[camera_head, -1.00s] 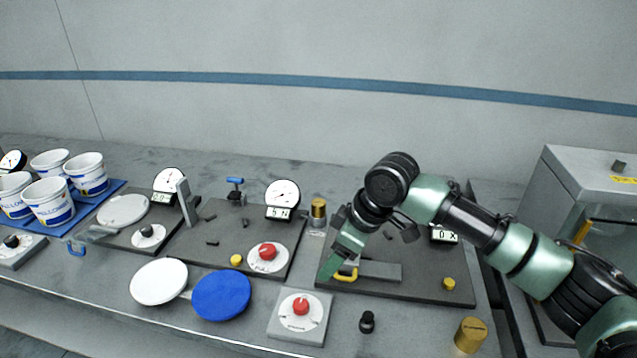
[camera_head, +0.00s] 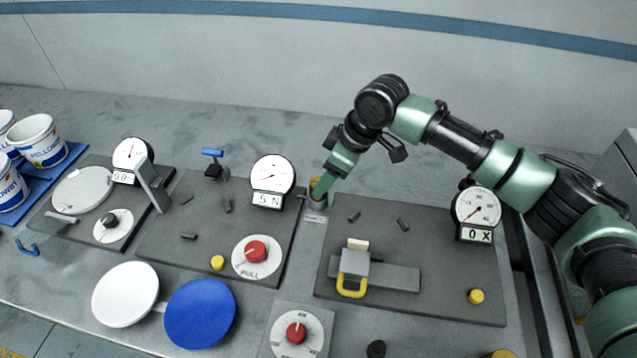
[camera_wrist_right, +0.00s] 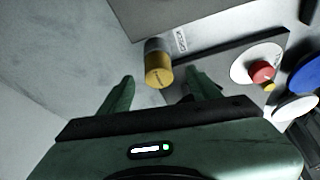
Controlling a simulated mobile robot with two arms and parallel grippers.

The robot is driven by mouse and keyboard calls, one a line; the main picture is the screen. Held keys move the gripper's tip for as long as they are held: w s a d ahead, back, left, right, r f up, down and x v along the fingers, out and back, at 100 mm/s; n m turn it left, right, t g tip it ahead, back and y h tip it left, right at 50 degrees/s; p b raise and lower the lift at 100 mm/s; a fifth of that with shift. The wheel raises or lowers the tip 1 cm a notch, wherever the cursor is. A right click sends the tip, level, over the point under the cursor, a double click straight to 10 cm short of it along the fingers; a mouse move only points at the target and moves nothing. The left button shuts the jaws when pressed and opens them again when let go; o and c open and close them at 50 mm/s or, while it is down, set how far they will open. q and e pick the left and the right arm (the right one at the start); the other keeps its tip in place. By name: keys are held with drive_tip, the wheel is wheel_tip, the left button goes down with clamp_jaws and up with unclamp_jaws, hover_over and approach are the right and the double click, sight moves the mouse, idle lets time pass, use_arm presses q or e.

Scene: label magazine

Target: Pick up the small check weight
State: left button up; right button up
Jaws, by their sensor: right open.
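A small brass-topped cylinder, the check weight (camera_head: 314,202), stands upright at the back of the bench between two dark boards, partly hidden by my gripper. In the right wrist view the weight (camera_wrist_right: 158,66) shows a yellow brass end and a grey part, with a small label plate beside it. My right gripper (camera_head: 321,189) is over it, pointing down. In the right wrist view its open fingers (camera_wrist_right: 161,78) lie to either side of the weight, with gaps visible. I cannot tell how far down they reach. My left gripper is not in view.
A dial gauge (camera_head: 272,181) stands close left of the weight. The right board (camera_head: 440,306) carries a yellow-handled slide (camera_head: 352,286) and another gauge (camera_head: 478,212). White (camera_head: 125,294) and blue (camera_head: 200,314) discs lie in front. Another brass top (camera_head: 503,354) shows at the bottom edge.

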drive_tip(key=x, duration=0.1)
drive_tip(key=p+x, duration=0.1)
drive_tip(key=x, duration=0.2)
drive_tip(key=shift+w+a+f, duration=0.25)
drive_tip(key=shift+w+a, duration=0.05)
drive_tip(key=shift+w, duration=0.05)
drive_tip(key=shift+s, duration=0.1)
drive_tip(key=shift+c, duration=0.3)
clamp_jaws()
drive_tip(key=shift+r, duration=0.15)
